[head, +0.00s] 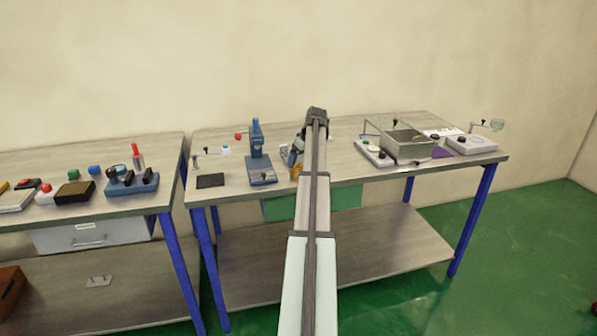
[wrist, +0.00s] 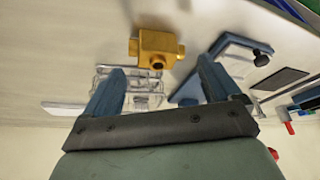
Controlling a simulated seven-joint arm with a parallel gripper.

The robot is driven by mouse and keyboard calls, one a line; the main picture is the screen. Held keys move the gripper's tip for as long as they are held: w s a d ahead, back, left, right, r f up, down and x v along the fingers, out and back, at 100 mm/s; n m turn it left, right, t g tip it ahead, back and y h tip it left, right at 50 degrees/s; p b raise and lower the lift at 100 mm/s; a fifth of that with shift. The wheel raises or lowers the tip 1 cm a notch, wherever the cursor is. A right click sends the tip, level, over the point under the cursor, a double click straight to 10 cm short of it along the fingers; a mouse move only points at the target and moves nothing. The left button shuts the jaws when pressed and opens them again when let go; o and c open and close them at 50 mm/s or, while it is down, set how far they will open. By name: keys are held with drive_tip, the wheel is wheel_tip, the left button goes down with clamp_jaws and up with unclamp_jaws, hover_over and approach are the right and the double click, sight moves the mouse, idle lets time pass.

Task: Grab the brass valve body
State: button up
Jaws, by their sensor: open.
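The brass valve body (wrist: 157,46) is a gold tee-shaped fitting with stub ends and a round bore facing the camera. It lies on the bench top, past my fingertips in the wrist view and roughly centred between them. My gripper (wrist: 162,66) is open and empty, its two blue-grey fingers spread apart. In the head view my arm reaches over the right bench and hides most of my gripper (head: 294,153). A small yellow patch of the valve body (head: 296,172) shows there just left of the arm, near the bench's front edge.
A blue press (head: 258,152) stands left of my gripper, with a black pad (head: 210,181) further left. A metal bin (head: 409,146) and white devices are on the right. In the wrist view a wire rack (wrist: 146,84) lies behind the fingers.

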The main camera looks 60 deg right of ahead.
sight(299, 164)
drive_tip(key=x, duration=0.4)
drive_tip(key=shift+w+d+f, duration=0.1)
drive_tip(key=shift+d+f, duration=0.05)
drive_tip(key=shift+f, duration=0.05)
drive_tip(key=c, duration=1.1)
